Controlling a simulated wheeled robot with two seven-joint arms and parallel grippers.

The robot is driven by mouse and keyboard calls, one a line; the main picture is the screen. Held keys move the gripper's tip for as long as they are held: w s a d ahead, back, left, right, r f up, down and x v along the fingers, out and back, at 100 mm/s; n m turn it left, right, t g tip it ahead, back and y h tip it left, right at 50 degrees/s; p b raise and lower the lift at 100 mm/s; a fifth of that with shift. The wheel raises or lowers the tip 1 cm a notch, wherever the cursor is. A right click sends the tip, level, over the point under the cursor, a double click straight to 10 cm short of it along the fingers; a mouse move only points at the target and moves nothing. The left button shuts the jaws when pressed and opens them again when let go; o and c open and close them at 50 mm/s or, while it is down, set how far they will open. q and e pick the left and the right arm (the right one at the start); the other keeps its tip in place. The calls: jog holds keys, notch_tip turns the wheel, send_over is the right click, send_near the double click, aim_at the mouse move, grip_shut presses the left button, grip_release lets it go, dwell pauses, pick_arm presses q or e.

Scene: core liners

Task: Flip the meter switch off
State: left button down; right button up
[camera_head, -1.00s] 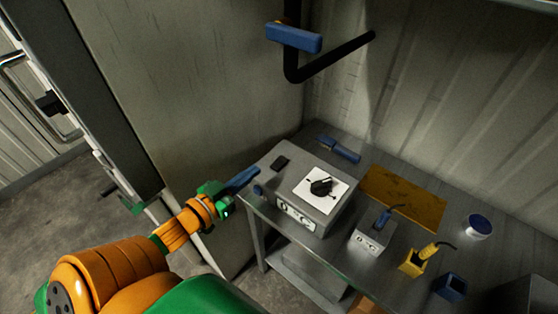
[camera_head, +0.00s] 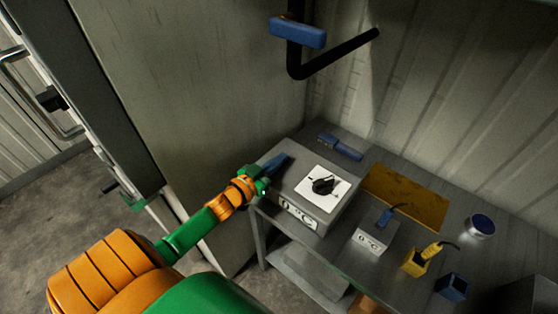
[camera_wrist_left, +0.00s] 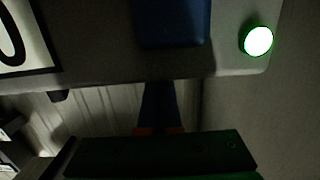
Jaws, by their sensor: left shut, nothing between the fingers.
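The meter is a grey box (camera_head: 314,214) on the bench, with a white plate (camera_head: 333,199), a black knob (camera_head: 325,185) and a "0°C" label on its front. My left gripper (camera_head: 279,161) is shut and empty, its blue fingers at the box's upper left edge. They cover the spot where a small dark switch sat on the top; I cannot tell whether they touch it. In the left wrist view the box (camera_wrist_left: 100,62) fills the top, with a glowing round light (camera_wrist_left: 258,41) and a blue shape in front. My right gripper is out of view.
A brown board (camera_head: 407,197) lies behind. A wall stands close on the left; a black pipe (camera_head: 335,57) hangs above.

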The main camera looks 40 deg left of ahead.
pick_arm(q)
jog(key=shift+f, duration=0.25)
jog(key=shift+w+r, duration=0.2)
jog(key=shift+w, duration=0.05)
jog(key=shift+f, duration=0.2)
notch_tip(320, 180, up, 5)
jog(key=p, duration=0.5)
jog(key=shift+w, duration=0.15)
jog(key=s+r, duration=0.2)
jog(key=s, duration=0.7)
jog(key=shift+a+r, duration=0.35)
